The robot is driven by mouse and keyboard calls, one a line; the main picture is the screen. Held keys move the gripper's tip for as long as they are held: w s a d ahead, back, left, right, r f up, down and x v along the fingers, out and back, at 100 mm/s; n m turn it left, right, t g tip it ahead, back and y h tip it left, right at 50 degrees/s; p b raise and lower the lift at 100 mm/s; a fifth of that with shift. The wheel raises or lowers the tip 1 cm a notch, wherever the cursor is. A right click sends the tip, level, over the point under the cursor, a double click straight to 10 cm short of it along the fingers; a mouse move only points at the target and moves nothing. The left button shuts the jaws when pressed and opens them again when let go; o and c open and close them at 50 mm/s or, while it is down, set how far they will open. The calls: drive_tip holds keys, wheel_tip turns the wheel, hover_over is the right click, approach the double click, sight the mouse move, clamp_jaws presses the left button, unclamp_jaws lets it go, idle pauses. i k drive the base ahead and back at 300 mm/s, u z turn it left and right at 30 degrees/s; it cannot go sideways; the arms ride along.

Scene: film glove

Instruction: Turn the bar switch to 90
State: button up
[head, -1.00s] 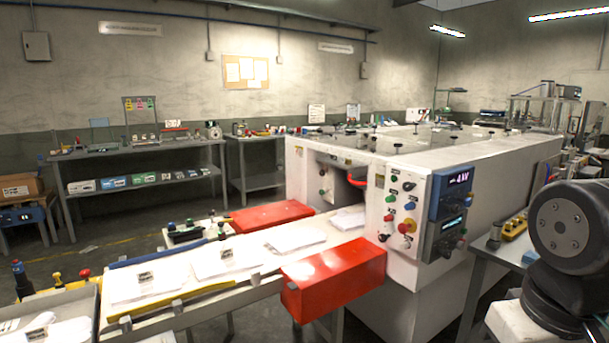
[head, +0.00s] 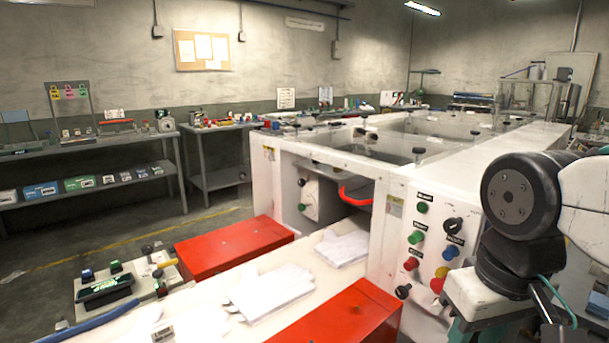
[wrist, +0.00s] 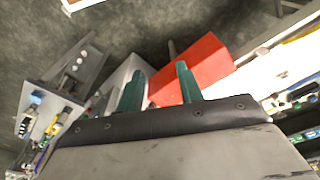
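The white machine's front panel (head: 425,265) stands right of centre in the head view. It carries a black rotary knob (head: 453,225) at its upper part and another black knob (head: 404,291) low on its left edge. I cannot tell for sure which is the bar switch, nor read its angle. My own arm hides the right part of the panel. In the wrist view my gripper (wrist: 160,68) shows two teal fingers spread apart with nothing held between them.
Red covers (head: 233,249) and (head: 342,315) flank the white conveyor (head: 217,285) with gloves on it. A control box (head: 108,290) stands left of it. A workbench (head: 85,147) lines the back wall. Clear floor (head: 150,225) lies between bench and conveyor.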

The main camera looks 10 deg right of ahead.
sight(302, 181)
drive_tip(key=i, duration=0.15)
drive_tip(key=k, duration=0.5)
drive_tip(key=z, duration=1.2)
drive_tip(key=i, duration=1.15)
drive_tip(key=u, duration=2.15)
